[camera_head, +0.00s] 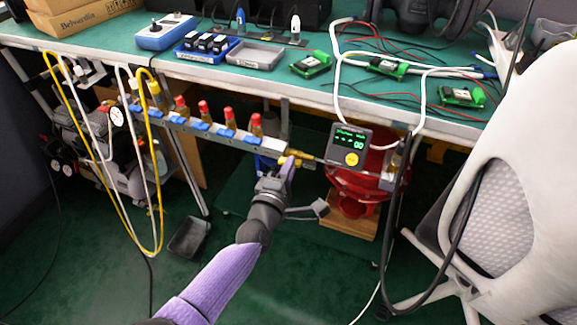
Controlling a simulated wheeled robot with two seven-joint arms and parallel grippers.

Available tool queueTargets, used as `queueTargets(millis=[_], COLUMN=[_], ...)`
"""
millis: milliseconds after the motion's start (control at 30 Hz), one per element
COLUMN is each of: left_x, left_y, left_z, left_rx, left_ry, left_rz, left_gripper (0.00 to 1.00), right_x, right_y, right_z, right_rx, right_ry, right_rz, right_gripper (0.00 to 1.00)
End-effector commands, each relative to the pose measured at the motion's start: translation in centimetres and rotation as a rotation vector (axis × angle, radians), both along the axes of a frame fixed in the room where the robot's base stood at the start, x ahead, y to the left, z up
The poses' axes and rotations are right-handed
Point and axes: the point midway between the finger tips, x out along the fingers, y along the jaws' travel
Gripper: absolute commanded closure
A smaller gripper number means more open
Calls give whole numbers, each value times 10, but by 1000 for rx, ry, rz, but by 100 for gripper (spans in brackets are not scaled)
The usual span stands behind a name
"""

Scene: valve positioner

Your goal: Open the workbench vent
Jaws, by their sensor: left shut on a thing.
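A manifold bar (215,133) with several red-capped brass valves (203,109) and blue fittings runs along the front of the workbench. At its right end is a small yellow vent handle (296,154) with a thin stem pointing right. My left gripper (287,168) reaches up from below and is shut on this handle; its fingers hide part of it. The handle's exact angle is hard to tell. A dark gauge box (351,147) with a green display and a yellow button sits just right of the handle. My right gripper is not in view.
The green workbench top (130,52) holds circuit boards (387,66), a grey tray (255,55) and cables. A red tank (352,195) stands below the gauge box. A white chair (530,170) blocks the right side. Yellow and white hoses (157,190) hang at left.

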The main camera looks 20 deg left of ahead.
Motion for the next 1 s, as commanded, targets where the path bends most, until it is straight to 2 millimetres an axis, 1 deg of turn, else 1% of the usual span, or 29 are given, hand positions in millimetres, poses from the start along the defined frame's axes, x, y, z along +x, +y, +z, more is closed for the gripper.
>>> queueTargets(millis=[200,400,900,933,967,1000], left_x=[-1,-1,-1,-1,-1,-1], left_y=[0,0,0,0,0,0], left_z=[-1,-2,-3,-3,-3,-3], left_rx=[96,140,154,154,154,153], left_ry=[0,-1,0,0,0,-1], left_rz=[-1,-2,-2,-2,-2,-2], left_gripper=[100,100,100,79,73,64], right_x=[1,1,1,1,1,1], right_y=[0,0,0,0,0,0], right_z=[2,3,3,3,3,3], right_rx=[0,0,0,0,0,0], right_ry=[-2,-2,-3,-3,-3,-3], right_rz=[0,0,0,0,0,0], right_gripper=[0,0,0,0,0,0])
